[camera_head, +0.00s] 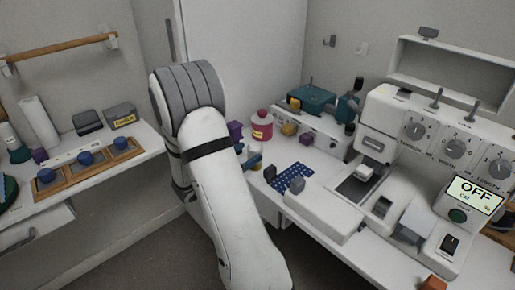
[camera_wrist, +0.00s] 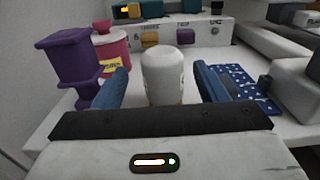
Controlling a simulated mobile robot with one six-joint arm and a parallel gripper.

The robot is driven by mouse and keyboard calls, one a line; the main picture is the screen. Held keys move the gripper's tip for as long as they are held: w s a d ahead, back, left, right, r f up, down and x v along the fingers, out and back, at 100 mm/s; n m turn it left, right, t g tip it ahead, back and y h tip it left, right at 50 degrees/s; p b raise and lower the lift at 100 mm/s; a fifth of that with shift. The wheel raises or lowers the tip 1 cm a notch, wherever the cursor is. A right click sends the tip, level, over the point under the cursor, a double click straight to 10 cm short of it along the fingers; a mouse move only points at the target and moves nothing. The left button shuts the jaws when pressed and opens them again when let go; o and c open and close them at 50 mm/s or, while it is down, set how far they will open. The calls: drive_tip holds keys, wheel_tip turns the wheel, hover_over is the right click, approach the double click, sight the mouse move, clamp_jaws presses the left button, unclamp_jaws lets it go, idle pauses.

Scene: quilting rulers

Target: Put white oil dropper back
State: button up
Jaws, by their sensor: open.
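A white bottle with a rounded top, which appears to be the white oil dropper (camera_wrist: 163,66), is in the middle of the wrist view, upright. My gripper (camera_wrist: 161,76) is open, with one blue finger on each side of the bottle. A gap shows between the bottle and each finger. The bottle's lower part is hidden behind the gripper's dark front edge. In the head view my arm hides most of the gripper (camera_head: 252,161), and I cannot make out the bottle there.
A purple spool (camera_wrist: 70,62) and a pink jar (camera_head: 262,126) stand close on the left. A blue patterned mat (camera_head: 291,178) lies to the right, before the white sewing machine (camera_head: 385,120). A side shelf (camera_head: 140,150) holds a wooden tray with blue knobs.

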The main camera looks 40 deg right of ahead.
drive_tip(key=shift+s+a, duration=0.1)
drive_tip(key=shift+a, duration=0.95)
drive_tip(key=s+a+r+m+g+y, duration=0.25)
drive_tip(key=s+m+y, duration=0.2)
drive_tip(key=s, duration=0.25)
drive_tip(key=s+a+r+m+g+y, duration=0.1)
drive_tip(key=s+a+m+g+y, duration=0.25)
drive_tip(key=s+m, duration=0.25)
drive_tip(key=s+a+r+m+t+y, duration=0.1)
drive_tip(key=s+a+m+t+y, duration=0.2)
drive_tip(key=a, duration=0.5)
drive_tip(key=s+a+r+m+t+y, duration=0.1)
drive_tip(key=s+a+m+t+y, duration=0.1)
drive_tip(key=a+m+y, duration=0.3)
drive_tip(key=shift+s+a+t+y, duration=0.5)
drive_tip(key=shift+a+y, duration=0.5)
drive_tip(key=shift+a, duration=1.15)
drive_tip(key=shift+w+m, duration=0.1)
drive_tip(key=shift+m, duration=0.15)
drive_tip(key=shift+r, duration=0.1)
